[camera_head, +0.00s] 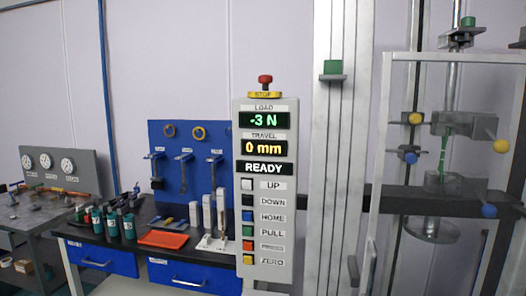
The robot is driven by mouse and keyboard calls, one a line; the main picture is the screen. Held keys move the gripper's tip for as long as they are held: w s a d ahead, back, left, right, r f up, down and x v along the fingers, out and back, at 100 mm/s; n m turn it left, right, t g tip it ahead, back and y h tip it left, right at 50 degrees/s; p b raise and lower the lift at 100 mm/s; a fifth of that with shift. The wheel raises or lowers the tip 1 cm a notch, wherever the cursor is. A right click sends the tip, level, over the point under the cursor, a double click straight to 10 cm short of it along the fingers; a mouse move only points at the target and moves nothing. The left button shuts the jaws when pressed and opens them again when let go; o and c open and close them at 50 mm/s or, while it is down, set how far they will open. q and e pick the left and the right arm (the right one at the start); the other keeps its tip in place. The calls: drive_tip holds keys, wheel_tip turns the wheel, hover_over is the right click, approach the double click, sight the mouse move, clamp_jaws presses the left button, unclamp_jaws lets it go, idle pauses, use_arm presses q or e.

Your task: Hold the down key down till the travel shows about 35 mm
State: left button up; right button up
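The control panel (287,190) stands upright in the middle of the view. Its load display (264,120) reads -3 N, its travel display (264,148) reads 0 mm, and the status line (264,168) reads READY. The down key (247,201) is a dark square beside the label DOWN, second in the key column. The white up key (247,185) is above it and the blue home key (247,217) below. Neither of my grippers is in view, and nothing covers the keys.
A red stop button (265,81) tops the panel. At right is the test frame (384,150) with a green specimen (444,150) between its clamps. At left, a bench with blue drawers (100,257) carries bottles and a red tray (163,240). Space before the panel looks clear.

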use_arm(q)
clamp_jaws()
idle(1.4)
